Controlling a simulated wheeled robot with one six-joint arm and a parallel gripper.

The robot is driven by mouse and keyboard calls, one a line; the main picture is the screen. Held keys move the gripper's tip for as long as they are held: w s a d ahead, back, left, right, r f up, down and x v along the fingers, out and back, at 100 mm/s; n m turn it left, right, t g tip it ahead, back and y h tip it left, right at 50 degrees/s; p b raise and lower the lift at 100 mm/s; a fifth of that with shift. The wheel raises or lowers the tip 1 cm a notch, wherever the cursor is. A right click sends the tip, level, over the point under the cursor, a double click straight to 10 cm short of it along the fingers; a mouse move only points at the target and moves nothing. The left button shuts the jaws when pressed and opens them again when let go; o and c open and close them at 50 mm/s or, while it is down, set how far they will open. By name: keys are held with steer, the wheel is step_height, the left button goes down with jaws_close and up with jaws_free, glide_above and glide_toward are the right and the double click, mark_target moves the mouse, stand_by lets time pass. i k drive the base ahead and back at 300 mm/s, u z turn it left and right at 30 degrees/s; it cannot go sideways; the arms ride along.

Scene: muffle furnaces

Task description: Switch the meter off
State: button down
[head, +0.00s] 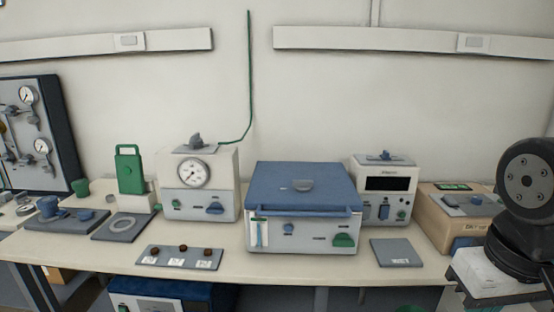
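A white box with a black display (387,184) stands at the back right of the bench. The display looks dark. A white box with a round dial gauge (191,174) stands left of centre. A blue knob (215,208) and a small green part (176,204) are on its front. I cannot tell which of these is the meter, and the switch positions are too small to read. My gripper is not in view; only a dark part of my arm shows at the right edge.
A blue-lidded case (303,187) stands between the two boxes, in front of the display box. A grey plate (395,252) and a grey plate with several brown knobs (180,257) lie near the front edge. A tan box (449,227) stands at the right.

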mark_target(449, 199)
steer(key=z, duration=0.95)
